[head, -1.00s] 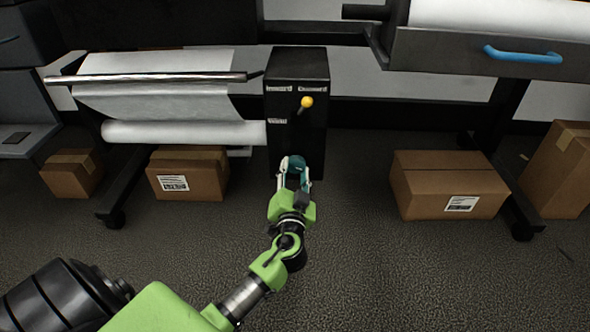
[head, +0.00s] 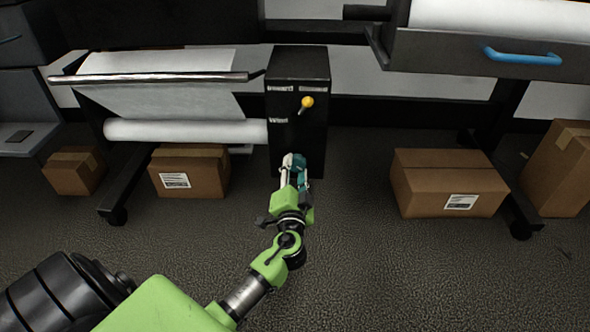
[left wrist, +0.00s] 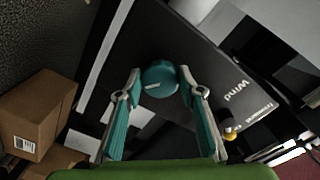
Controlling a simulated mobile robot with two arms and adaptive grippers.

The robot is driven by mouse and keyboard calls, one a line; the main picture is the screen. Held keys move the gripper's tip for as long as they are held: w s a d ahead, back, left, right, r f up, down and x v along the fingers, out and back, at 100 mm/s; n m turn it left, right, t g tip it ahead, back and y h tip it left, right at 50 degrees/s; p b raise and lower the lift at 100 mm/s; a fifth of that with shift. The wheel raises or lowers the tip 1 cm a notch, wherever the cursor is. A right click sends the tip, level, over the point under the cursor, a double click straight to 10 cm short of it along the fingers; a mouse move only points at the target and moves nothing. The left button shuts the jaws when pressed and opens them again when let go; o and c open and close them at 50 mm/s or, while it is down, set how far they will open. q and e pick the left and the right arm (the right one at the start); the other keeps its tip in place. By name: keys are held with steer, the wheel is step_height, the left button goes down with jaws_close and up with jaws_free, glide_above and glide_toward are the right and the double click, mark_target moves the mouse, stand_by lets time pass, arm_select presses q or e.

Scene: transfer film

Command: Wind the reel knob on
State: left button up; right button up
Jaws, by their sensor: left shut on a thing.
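The teal reel knob (head: 300,159) sits low on the front of the black control box (head: 298,62). In the left wrist view the knob (left wrist: 160,78) is round, with a pale pointer line, beside the printed word "Wind". My left gripper (head: 294,161) is shut on the knob, with one finger on each side of it. In the left wrist view, its teal-padded fingers (left wrist: 160,88) flank the knob. The white film roll (head: 185,130) hangs left of the box, with a sheet running up from it. My right gripper is not in view.
A lever with a yellow ball (head: 307,102) stands out from the box above the knob. Cardboard boxes stand on the floor at left (head: 188,171) and right (head: 447,183). A blue handle (head: 522,56) is at upper right. The floor in front is clear.

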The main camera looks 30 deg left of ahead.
arm_select(q)
steer(key=o, duration=1.1)
steer(key=v, duration=1.2)
